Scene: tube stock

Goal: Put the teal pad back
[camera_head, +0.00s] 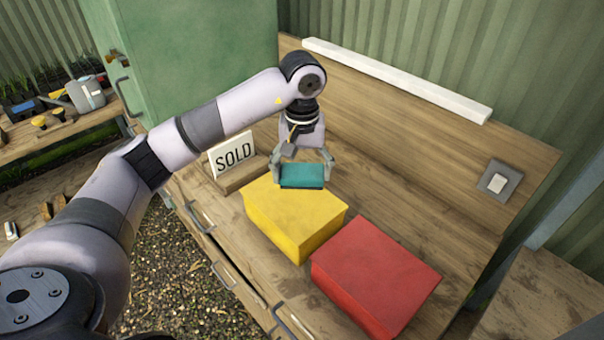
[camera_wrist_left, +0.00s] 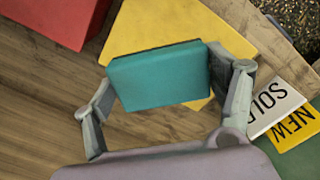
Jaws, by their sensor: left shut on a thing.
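The teal pad (camera_head: 302,175) is a small flat block held between the fingers of my left gripper (camera_head: 303,168). In the left wrist view the teal pad (camera_wrist_left: 160,77) sits between both fingers of the left gripper (camera_wrist_left: 165,90), one at each end. In the head view the pad overlaps the back edge of a yellow block (camera_head: 295,215). I cannot tell whether it touches that block or hangs above or behind it. My right gripper is in neither view.
A red block (camera_head: 378,270) is at the right of the yellow one on the wooden bench. A SOLD sign (camera_head: 234,153) stands at the left, and a yellow NEW card (camera_wrist_left: 297,127) shows beside it in the wrist view. A green cabinet (camera_head: 190,55) stands behind. Bench right of the gripper is clear.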

